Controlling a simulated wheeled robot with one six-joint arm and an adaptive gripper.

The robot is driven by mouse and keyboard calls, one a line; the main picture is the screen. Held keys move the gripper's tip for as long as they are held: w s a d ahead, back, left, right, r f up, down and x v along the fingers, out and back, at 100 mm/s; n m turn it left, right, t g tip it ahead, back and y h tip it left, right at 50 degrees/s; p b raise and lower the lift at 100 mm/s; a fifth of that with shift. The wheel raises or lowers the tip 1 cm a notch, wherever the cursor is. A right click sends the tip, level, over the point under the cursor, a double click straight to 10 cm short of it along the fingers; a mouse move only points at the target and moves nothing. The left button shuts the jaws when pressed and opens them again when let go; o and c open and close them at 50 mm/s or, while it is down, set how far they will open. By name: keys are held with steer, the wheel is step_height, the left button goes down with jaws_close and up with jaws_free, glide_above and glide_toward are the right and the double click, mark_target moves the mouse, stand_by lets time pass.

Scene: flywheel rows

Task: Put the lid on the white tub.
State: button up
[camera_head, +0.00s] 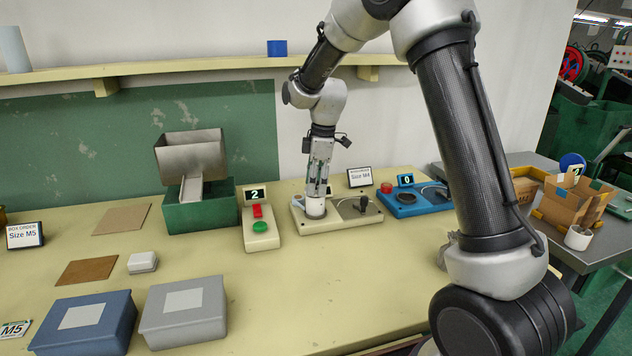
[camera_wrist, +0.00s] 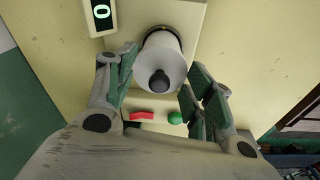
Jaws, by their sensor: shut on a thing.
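The white tub (camera_head: 315,209) stands upright on the round dark pad at the left of the cream station. My gripper (camera_head: 319,184) points straight down over it, low, with its fingers at the white top. In the wrist view, my gripper's fingers (camera_wrist: 160,82) are on both sides of a white round piece with a black knob, which I take to be the lid (camera_wrist: 148,70). It is in line with the tub. The seam between lid and tub is hidden, so I cannot tell whether they touch.
A cream control box (camera_head: 260,228) with red and green buttons stands close left of the station. A blue station (camera_head: 413,204) is at its right. A small white box (camera_head: 143,262) and two lidded bins lie at front left. The table front is clear.

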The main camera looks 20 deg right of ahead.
steer(key=shift+f, duration=0.5)
stand_by(0.7)
steer(key=o, duration=0.8)
step_height(320, 180, up, 12)
steer(key=d, duration=0.1)
steer(key=shift+s+d, duration=0.15)
steer(key=shift+d, duration=0.05)
